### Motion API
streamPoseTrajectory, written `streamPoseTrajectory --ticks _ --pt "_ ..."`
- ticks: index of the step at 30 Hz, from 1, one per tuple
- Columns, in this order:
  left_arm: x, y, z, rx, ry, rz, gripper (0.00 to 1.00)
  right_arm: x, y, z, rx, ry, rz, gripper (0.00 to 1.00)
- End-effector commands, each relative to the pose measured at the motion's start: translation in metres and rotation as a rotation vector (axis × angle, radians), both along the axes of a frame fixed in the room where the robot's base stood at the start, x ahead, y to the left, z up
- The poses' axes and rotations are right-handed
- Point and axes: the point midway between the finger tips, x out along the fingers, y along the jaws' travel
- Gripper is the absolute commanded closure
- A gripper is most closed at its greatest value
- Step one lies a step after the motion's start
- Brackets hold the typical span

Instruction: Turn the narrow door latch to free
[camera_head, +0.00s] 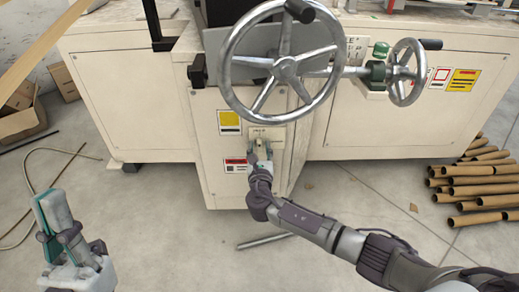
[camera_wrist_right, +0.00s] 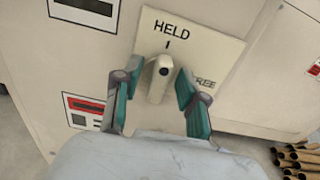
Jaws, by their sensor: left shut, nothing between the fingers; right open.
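The door latch (camera_wrist_right: 158,78) is a small pale lever with a dark round end, on a cream plate (camera_wrist_right: 205,50) marked HELD above and FREE to the right. It lies roughly in line with the mark under HELD. My right gripper (camera_wrist_right: 158,112) is open, with a teal-padded finger on each side of the latch; I cannot tell whether either finger touches it. In the head view my right gripper (camera_head: 262,157) is at the plate on the narrow door (camera_head: 220,185) and hides most of the latch. My left gripper (camera_head: 50,205) is shut and empty, far to the left above the floor.
A large spoked handwheel (camera_head: 286,68) stands out above the latch, with a smaller wheel (camera_head: 404,72) to its right. Cardboard tubes (camera_head: 475,180) are stacked at the right. A metal bar (camera_head: 264,241) lies on the floor. Cardboard boxes (camera_head: 20,115) stand at the left.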

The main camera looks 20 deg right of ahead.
Motion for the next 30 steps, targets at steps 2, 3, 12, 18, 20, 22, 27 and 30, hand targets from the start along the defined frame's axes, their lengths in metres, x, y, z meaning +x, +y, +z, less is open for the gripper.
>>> streamPoseTrajectory --ticks 2,3,12,18,20,22,27,30 --pt "0.000 0.000 0.000 0.000 0.000 0.000 1.00 0.000 0.000 0.000 0.000 0.000 0.000 0.58" --pt "0.000 0.000 0.000 0.000 0.001 0.000 1.00 0.000 0.000 0.000 0.000 0.000 0.000 0.60" --pt "0.000 0.000 0.000 0.001 0.001 0.001 1.00 0.000 0.000 0.000 0.000 0.000 0.000 1.00" --pt "0.000 0.000 0.000 0.000 0.000 0.001 1.00 0.000 0.000 0.000 0.005 -0.001 0.000 1.00" --pt "0.000 0.000 0.000 -0.001 -0.003 0.001 1.00 0.000 0.000 0.000 0.012 -0.004 0.000 1.00" --pt "-0.002 0.001 0.000 -0.003 -0.011 0.001 1.00 0.000 0.000 -0.001 0.029 -0.008 -0.001 1.00" --pt "-0.015 0.003 0.002 -0.029 -0.086 -0.007 1.00 0.000 0.000 -0.001 0.104 -0.030 0.001 1.00" --pt "-0.026 0.006 0.003 -0.049 -0.143 -0.010 1.00 -0.001 -0.001 -0.002 0.172 -0.050 0.000 1.00"
